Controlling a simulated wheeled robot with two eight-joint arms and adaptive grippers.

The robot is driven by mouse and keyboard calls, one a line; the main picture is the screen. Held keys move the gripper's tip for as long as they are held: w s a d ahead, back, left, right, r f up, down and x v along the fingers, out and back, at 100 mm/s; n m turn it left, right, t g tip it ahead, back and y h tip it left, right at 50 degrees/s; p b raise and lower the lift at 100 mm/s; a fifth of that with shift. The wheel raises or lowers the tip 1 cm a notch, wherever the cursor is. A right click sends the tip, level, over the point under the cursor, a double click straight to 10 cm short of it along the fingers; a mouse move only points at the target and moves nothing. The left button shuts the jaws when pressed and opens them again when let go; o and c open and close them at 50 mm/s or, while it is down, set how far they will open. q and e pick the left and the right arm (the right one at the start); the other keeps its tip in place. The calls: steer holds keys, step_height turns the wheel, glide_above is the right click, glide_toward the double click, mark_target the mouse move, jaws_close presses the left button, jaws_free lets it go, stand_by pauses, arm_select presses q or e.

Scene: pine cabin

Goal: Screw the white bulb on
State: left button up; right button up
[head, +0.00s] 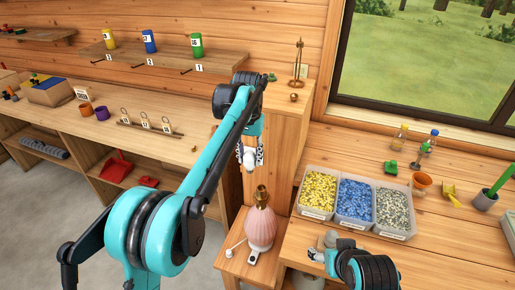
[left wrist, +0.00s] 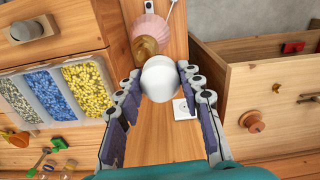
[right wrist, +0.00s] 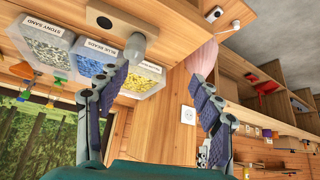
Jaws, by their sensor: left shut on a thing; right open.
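The white bulb (left wrist: 160,78) is between the fingers of my left gripper (left wrist: 158,88), which is shut on it. In the head view the bulb (head: 249,161) hangs under the left gripper (head: 250,150), above and slightly left of the lamp. The lamp has a pink ribbed base (head: 261,230) and a brass socket (head: 262,196) on top. In the left wrist view the socket (left wrist: 146,47) shows just beyond the bulb; a gap shows between them in the head view. My right gripper (right wrist: 158,95) is open and empty, low by the bench front, right of the lamp.
The lamp stands on a low wooden stand (head: 235,265) beside a tall wooden cabinet (head: 287,130). Bins of yellow (head: 318,190), blue (head: 355,202) and grey (head: 393,210) pieces sit on the right bench. A white wall socket (left wrist: 183,108) is near the lamp.

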steer(key=o, duration=0.3)
steer(key=shift+f, duration=0.25)
steer(key=n+t+y, duration=0.3)
steer(key=n+y, duration=0.5)
glide_toward(266, 199)
arm_select(q)
steer(key=shift+m, duration=0.4)
steer(key=d+r, duration=0.4)
steer(key=shift+r, duration=0.1)
arm_select(e)
steer(key=x, duration=1.1)
steer(key=shift+w+a+f, duration=0.2)
steer(key=shift+w, duration=0.05)
jaws_close()
steer(key=c, duration=0.9)
jaws_free()
steer(key=shift+c, duration=0.2)
steer(key=c, duration=0.6)
